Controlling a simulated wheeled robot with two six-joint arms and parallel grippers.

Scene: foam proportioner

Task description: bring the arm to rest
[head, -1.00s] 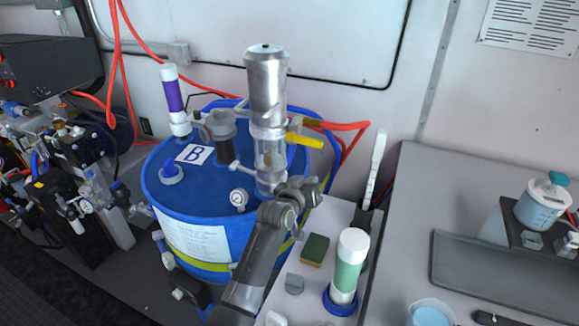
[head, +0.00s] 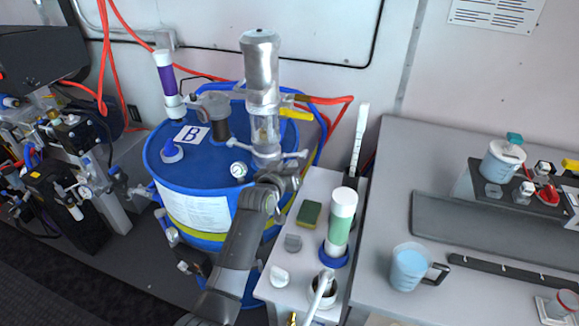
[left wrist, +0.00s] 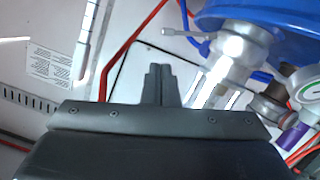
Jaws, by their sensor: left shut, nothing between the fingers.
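My left arm rises from the bottom of the head view, and its wrist (head: 272,183) is in front of the lower part of the silver pump (head: 261,70) on the blue drum (head: 215,165). The fingers cannot be made out clearly there. In the left wrist view my left gripper (left wrist: 158,82) is shut and empty. The silver pump fitting (left wrist: 238,50) is to the right of the fingers and looks apart from them. My right gripper does not show.
A narrow white stand (head: 318,186) beside the drum holds a green-labelled tube (head: 340,228) and a sponge (head: 309,213). A grey bench (head: 400,165) to the right carries a blue-filled jug (head: 408,268). Red hoses (head: 345,105) run behind the pump.

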